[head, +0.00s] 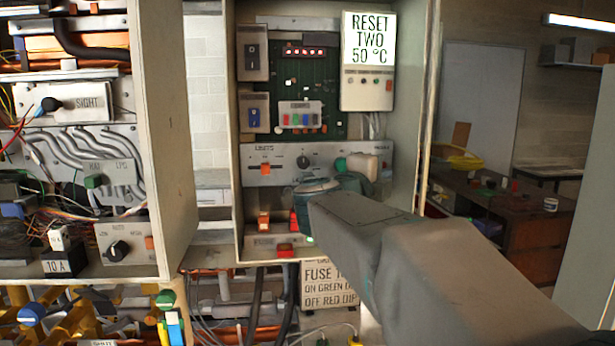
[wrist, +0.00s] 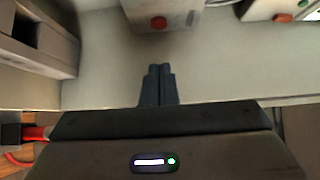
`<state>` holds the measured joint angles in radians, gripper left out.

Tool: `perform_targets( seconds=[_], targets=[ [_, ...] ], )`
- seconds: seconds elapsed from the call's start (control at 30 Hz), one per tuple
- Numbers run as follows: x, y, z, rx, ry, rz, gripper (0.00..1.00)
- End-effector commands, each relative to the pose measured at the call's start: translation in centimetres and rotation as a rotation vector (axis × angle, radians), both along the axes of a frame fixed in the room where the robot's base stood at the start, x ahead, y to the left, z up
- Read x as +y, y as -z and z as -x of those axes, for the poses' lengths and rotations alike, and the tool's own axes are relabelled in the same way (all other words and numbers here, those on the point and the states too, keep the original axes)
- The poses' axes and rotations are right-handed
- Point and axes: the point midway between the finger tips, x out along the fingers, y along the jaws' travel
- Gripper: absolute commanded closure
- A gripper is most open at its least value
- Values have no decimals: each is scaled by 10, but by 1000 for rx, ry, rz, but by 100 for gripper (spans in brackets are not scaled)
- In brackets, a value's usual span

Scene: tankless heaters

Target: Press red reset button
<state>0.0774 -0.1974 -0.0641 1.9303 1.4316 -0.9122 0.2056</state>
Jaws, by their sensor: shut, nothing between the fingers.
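In the head view, a red button (head: 285,250) sits on a low pale block at the bottom of the open middle cabinet, left of my arm's end. Another red part (head: 293,222) shows just above it, partly hidden by my arm. In the wrist view, a red round button (wrist: 158,22) is on a pale box beyond my fingertips, with a gap in the picture between them. A second red button (wrist: 283,17) is on a box at the upper right. My gripper (wrist: 157,68) is shut and empty over a pale surface. My arm hides the fingers in the head view.
An open left cabinet (head: 165,130) has wiring and knobs.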

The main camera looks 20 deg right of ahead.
Motion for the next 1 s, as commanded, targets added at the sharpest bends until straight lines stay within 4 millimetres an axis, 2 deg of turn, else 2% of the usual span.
perform_targets(
  seconds=[0.07,0.2,0.33,0.5,0.87,1.0],
  targets=[
    [-16,-2,-9,2,3,1,100],
    [-19,-1,-29,2,-2,0,100],
    [-22,-1,-40,1,-2,1,100],
    [-24,0,-47,1,-1,1,100],
    [-24,0,-48,-1,-1,1,100],
    [-26,-1,-57,1,-1,1,100]
  ],
)
